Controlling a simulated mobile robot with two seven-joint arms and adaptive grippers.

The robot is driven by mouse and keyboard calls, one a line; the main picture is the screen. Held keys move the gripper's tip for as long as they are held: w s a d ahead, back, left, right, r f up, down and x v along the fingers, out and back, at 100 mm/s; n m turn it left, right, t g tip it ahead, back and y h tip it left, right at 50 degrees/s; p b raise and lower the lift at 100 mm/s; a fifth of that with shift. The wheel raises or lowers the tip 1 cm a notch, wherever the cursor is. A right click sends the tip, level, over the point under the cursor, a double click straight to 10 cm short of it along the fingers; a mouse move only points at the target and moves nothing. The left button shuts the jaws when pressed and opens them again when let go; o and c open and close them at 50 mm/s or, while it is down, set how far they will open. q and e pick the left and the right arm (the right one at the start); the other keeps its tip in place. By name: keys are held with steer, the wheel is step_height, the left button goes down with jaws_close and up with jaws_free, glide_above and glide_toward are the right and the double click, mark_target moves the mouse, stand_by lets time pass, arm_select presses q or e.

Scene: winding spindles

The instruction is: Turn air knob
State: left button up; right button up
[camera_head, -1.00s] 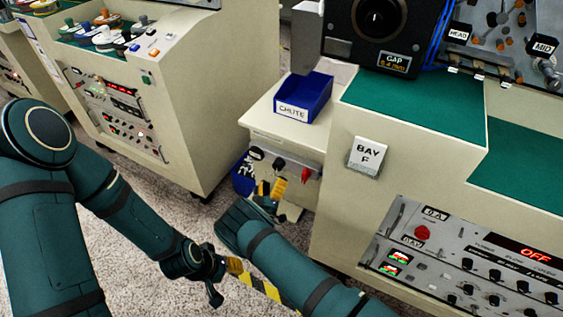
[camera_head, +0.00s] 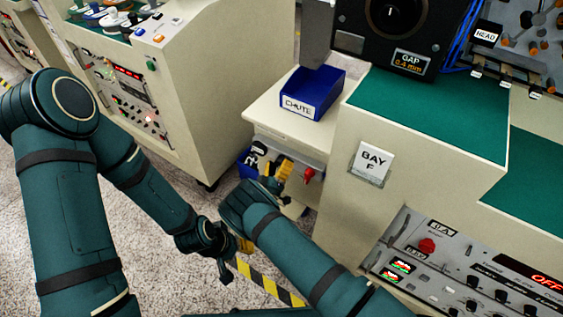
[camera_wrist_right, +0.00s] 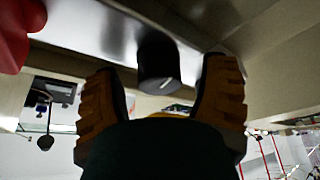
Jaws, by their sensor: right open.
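A black knob (camera_wrist_right: 158,62) with a short white mark sticks out of a metal panel in the right wrist view. My right gripper (camera_wrist_right: 160,90) is open, with one orange-yellow ribbed finger on each side of the knob; I cannot tell whether they touch it. In the head view, my right gripper (camera_head: 283,170) is at the small panel (camera_head: 297,158) below the chute, and it hides the knob there. I cannot read a label naming the air knob. My left gripper (camera_head: 224,262) hangs low over the floor, its fingers unclear.
A red knob (camera_head: 309,175) is right of my right gripper, and another black knob (camera_head: 259,148) is left of it. A blue chute bin (camera_head: 322,98) stands above the panel. The Bay F cabinet (camera_head: 335,200) stands close on the right.

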steer(key=c, duration=1.2)
steer(key=shift+m, duration=0.4)
steer(key=m+h, duration=0.1)
steer(key=m, duration=0.2)
steer(key=m+h, duration=0.2)
steer(key=m, duration=0.1)
steer(key=shift+d+g+h, duration=0.1)
steer(key=shift+g+h, duration=0.2)
steer(key=m+g+h, duration=0.1)
steer(key=m, duration=0.3)
steer(key=m+g+h, duration=0.1)
steer(key=m+h, duration=0.1)
steer(key=m, duration=0.2)
steer(key=shift+r+h, duration=0.1)
steer(key=shift+h, duration=0.2)
steer(key=shift+m, duration=0.4)
